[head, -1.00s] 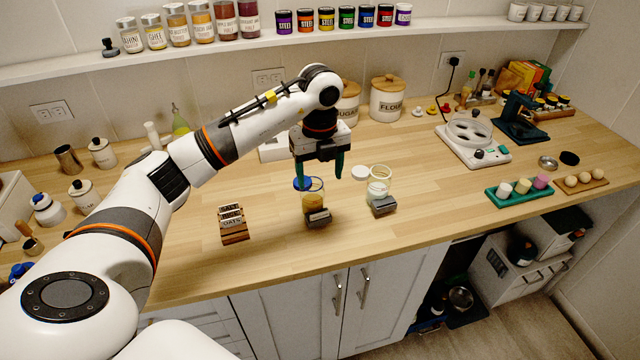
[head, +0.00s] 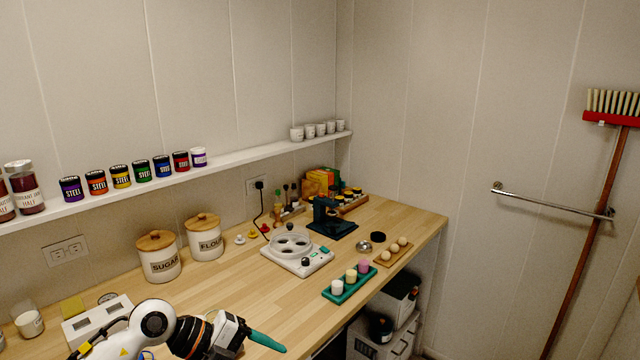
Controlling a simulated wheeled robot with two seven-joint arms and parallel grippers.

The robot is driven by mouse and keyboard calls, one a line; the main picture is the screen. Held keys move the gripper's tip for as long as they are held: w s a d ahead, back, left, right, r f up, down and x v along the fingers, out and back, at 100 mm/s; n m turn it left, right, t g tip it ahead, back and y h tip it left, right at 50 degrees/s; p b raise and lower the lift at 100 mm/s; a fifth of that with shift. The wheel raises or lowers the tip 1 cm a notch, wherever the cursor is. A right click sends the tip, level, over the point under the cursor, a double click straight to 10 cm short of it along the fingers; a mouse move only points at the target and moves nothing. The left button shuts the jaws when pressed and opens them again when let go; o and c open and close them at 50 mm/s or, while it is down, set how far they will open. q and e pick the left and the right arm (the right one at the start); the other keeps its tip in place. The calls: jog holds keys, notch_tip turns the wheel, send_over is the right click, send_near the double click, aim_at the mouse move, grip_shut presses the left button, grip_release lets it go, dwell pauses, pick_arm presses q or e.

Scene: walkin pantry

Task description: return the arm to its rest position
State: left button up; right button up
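My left arm enters at the bottom left of the head view. Its gripper (head: 268,341) is turned sideways and points right, over the front part of the wooden counter (head: 240,284). One teal finger shows clearly; the other is hidden or overlaps it, so the opening between them cannot be seen. Nothing is visible at the fingertip. My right gripper is not in view.
A white appliance with a round clear top (head: 292,245) and a green tray of small cups (head: 350,284) stand right of the gripper. Sugar (head: 159,258) and flour (head: 204,238) canisters stand behind. A shelf (head: 250,155) with jars runs along the wall. A broom (head: 590,230) hangs right.

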pick_arm(q)
jog(key=s+d+r+t+h, duration=0.2)
jog(key=d+r+h, duration=0.3)
jog(key=d+h, duration=0.1)
notch_tip(320, 180, up, 6)
jog(key=w+a+n+t+h, duration=0.1)
jog(key=a+n+t, duration=0.1)
jog(key=n+t, duration=0.75)
jog(key=s+a+f+n+t+y, duration=0.3)
jog(key=a+f+n+y, duration=1.05)
jog(key=n+y, duration=0.4)
jog(key=s+f+g, duration=0.6)
jog(key=s+f, duration=0.1)
jog(key=s, duration=0.4)
jog(key=s+f+g, duration=0.7)
jog(key=s, duration=0.3)
notch_tip(320, 180, down, 28)
jog(key=s, duration=0.2)
jog(key=s+a+f+g, duration=0.2)
jog(key=s+a+f, duration=0.1)
jog(key=s+f, duration=1.1)
jog(key=shift+s+f, duration=0.2)
jog(key=shift+s, duration=0.65)
